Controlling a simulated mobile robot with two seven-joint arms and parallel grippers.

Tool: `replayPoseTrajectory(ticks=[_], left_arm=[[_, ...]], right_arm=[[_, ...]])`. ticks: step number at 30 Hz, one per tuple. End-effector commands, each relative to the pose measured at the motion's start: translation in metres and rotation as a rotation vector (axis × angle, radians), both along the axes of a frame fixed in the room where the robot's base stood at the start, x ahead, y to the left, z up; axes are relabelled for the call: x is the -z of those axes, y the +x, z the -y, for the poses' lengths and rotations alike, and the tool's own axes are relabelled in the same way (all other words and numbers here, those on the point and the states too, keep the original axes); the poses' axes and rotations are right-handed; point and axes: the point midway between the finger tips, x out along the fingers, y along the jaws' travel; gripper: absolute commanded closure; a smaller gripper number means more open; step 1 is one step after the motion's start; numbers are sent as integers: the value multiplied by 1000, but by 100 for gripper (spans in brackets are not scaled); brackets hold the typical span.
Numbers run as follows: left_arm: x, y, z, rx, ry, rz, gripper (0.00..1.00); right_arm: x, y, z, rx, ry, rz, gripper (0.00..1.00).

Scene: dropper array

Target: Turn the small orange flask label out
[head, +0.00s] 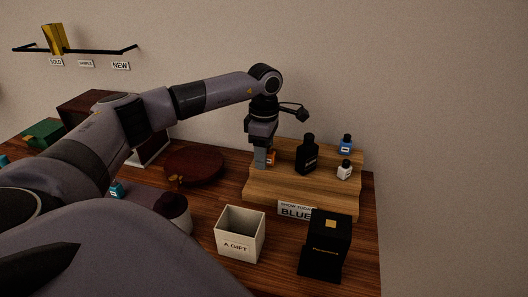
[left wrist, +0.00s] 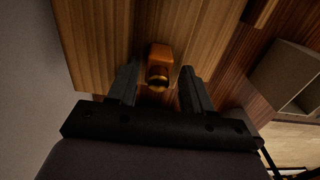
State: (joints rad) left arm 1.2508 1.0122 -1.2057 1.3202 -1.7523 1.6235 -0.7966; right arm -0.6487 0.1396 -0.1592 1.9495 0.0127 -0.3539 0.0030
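The small orange flask (head: 272,158) stands on the wooden stepped stand (head: 300,196), at its left end. In the head view it is partly hidden by my left gripper (head: 261,160), and a small pale patch shows on it, too small to read. In the left wrist view the orange flask (left wrist: 161,52) shows from above with a dark-gold cap. My left gripper (left wrist: 160,72) points down over it with fingers open, one on each side, with gaps to the flask. No label shows in that view. My right gripper is not in view.
On the stand are a black bottle (head: 307,157), a blue flask (head: 346,143) and a white flask (head: 345,170). In front stand a white open box (head: 240,250), a black box (head: 325,262) and a sign reading BLUE (head: 294,211). A round dark red tray (head: 195,166) lies left.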

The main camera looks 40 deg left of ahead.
Motion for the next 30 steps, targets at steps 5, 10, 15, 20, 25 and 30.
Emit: replayPoseTrajectory(ticks=[5,10,15,20,25,30], left_arm=[[-2,3,-2,-4,4,15,41],[-6,4,-2,-5,3,19,41],[-30,4,-2,-6,2,25,41],[-56,2,-1,-4,2,20,41],[-71,1,0,-3,1,11,41],[-74,0,0,-2,1,6,41]], right_arm=[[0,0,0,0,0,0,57],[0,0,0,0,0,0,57],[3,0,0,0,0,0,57],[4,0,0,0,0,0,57],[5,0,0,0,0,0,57],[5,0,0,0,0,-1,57]])
